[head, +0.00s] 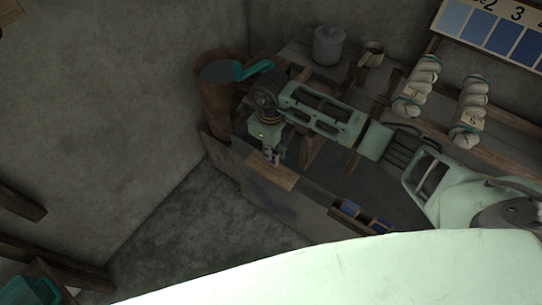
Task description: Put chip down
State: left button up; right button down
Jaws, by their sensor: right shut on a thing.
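My right gripper (274,157) reaches in from the right and points down at the left end of the dark bench. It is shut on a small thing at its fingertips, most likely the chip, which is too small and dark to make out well. A bare wooden board (270,172) lies just below the fingertips; I cannot tell whether the held thing touches it. Two chips, one blue (350,208) and one blue and reddish (378,227), sit in slots along the bench's front edge. My left gripper is not in view.
A brown bucket (213,105) with a teal-handled tool (253,69) stands left of my wrist. A lidded grey pot (328,45), a mug (371,54) and numbered yarn skeins (470,112) sit behind my arm. A blue colour chart (490,32) hangs on the wall.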

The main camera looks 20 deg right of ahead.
notch_tip(320, 180, down, 4)
jog(key=shift+r, duration=0.1)
jog(key=shift+f, duration=0.25)
jog(key=c, duration=1.8)
grip_release()
jog(key=shift+r, duration=0.1)
jog(key=shift+o, duration=0.2)
jog(key=shift+r, duration=0.15)
notch_tip(320, 180, up, 12)
jog(key=p, duration=0.9)
